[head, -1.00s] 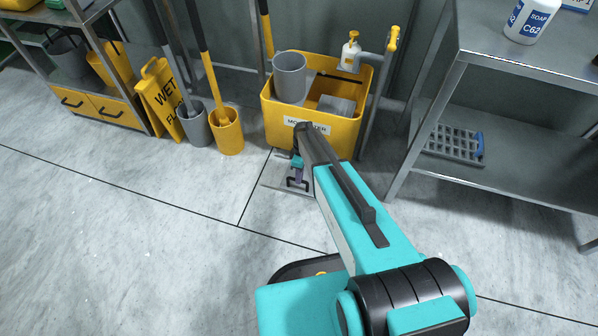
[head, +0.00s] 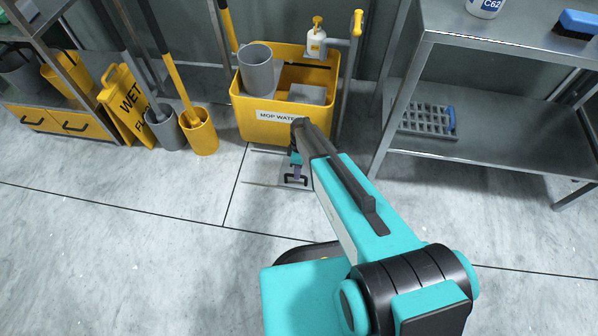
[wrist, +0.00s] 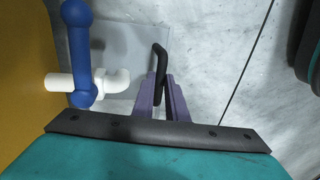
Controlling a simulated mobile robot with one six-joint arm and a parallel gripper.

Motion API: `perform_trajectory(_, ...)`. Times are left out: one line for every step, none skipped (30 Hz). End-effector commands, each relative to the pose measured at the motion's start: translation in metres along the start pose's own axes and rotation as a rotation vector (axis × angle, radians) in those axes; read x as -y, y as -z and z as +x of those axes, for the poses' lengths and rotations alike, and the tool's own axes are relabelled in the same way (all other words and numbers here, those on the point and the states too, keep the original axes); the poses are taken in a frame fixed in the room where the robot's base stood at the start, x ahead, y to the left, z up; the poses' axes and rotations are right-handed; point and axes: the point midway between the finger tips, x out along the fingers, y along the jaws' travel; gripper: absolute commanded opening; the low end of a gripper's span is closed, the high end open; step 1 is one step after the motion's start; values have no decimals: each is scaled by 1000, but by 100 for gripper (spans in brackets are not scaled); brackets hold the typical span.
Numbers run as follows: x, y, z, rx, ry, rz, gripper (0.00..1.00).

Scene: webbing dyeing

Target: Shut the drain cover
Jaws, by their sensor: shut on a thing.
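The drain cover (head: 272,174) is a flat grey plate at floor level in front of the yellow mop bucket; in the wrist view it is a pale plate (wrist: 120,45). Its black handle (head: 296,181) also shows in the wrist view (wrist: 160,58). My gripper (head: 297,172) has purple fingers, which show in the wrist view (wrist: 163,98), closed on the near end of the handle. My arm hides part of the plate, and I cannot tell whether it lies fully flush with the floor.
The yellow mop bucket (head: 262,125) stands right behind the cover. A blue lever (wrist: 82,50) on a white pipe (wrist: 115,80) is close left of my fingers. A steel shelf (head: 480,150) stands right, a wet-floor sign (head: 125,105) left. Open floor lies in front.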

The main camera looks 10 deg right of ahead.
Motion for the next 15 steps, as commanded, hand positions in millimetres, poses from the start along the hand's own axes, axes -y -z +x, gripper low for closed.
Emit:
perform_trajectory(4, -9, 0, 21, 11, -1, 0)
perform_trajectory(4, -8, 0, 22, 11, -1, 0)
perform_trajectory(4, -8, 0, 22, 11, -2, 0)
perform_trajectory(5, -8, 1, 22, 11, -2, 0)
perform_trajectory(5, -8, 1, 22, 11, -3, 0)
perform_trajectory(5, -7, 1, 21, 11, -3, 17)
perform_trajectory(5, -7, 1, 21, 11, -4, 22)
perform_trajectory(5, -6, 1, 21, 11, -4, 28)
perform_trajectory(5, -5, 1, 20, 10, -5, 31)
perform_trajectory(5, -5, 1, 19, 9, -5, 31)
perform_trajectory(5, -4, 1, 19, 9, -6, 31)
perform_trajectory(4, -4, 1, 18, 8, -6, 31)
perform_trajectory(4, -3, 1, 18, 8, -6, 31)
perform_trajectory(4, -3, 1, 18, 8, -7, 31)
perform_trajectory(4, -3, 1, 17, 7, -7, 31)
